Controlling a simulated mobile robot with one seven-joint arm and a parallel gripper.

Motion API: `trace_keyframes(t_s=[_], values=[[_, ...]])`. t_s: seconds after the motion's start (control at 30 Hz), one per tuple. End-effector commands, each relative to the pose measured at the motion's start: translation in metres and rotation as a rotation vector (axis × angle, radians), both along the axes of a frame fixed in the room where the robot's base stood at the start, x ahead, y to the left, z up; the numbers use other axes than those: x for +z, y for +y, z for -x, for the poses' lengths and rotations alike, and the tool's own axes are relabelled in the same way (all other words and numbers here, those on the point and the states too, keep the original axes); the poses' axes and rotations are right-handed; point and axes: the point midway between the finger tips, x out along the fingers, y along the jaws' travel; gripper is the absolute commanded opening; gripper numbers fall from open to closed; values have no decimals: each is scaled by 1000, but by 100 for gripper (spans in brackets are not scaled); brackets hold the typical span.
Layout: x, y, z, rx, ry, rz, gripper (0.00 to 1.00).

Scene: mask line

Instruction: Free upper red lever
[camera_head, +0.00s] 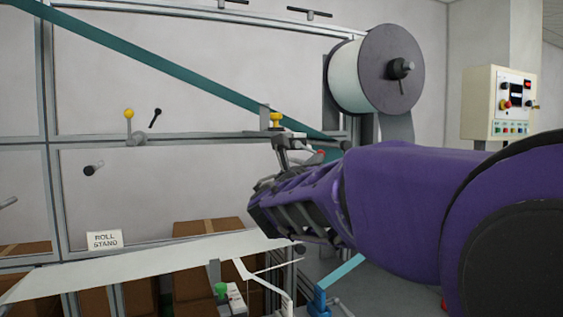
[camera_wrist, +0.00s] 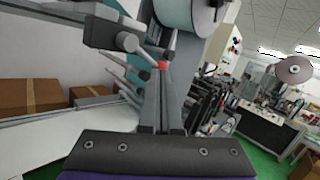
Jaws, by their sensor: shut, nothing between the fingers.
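A small red piece (camera_head: 320,152), which may be the end of the upper red lever, shows just above my purple wrist in the head view. It also shows in the wrist view near the centre top (camera_wrist: 163,65), by grey rods and joints. Its shaft is mostly hidden. My gripper (camera_wrist: 162,82) is shut and empty; its grey fingers point up toward the red piece in the wrist view. I cannot tell whether they touch it.
A white roll with a grey flange (camera_head: 392,70) hangs behind my arm. A yellow-knobbed lever (camera_head: 276,119) stands left of the red piece. A teal band (camera_head: 170,68) slants across the frame. A control box (camera_head: 497,102) is at right; cardboard boxes (camera_head: 208,228) lie below.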

Motion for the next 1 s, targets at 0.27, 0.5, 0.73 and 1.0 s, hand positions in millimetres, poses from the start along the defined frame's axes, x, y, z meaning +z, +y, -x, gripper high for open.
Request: trace_keyframes(t_s=[0.27, 0.5, 0.73, 1.0], values=[[4, -6, -1, -4, -1, 0, 0], [9, -8, -3, 0, 0, 0, 0], [9, -8, -3, 0, 0, 0, 0], [5, -5, -4, -1, 1, -1, 0]])
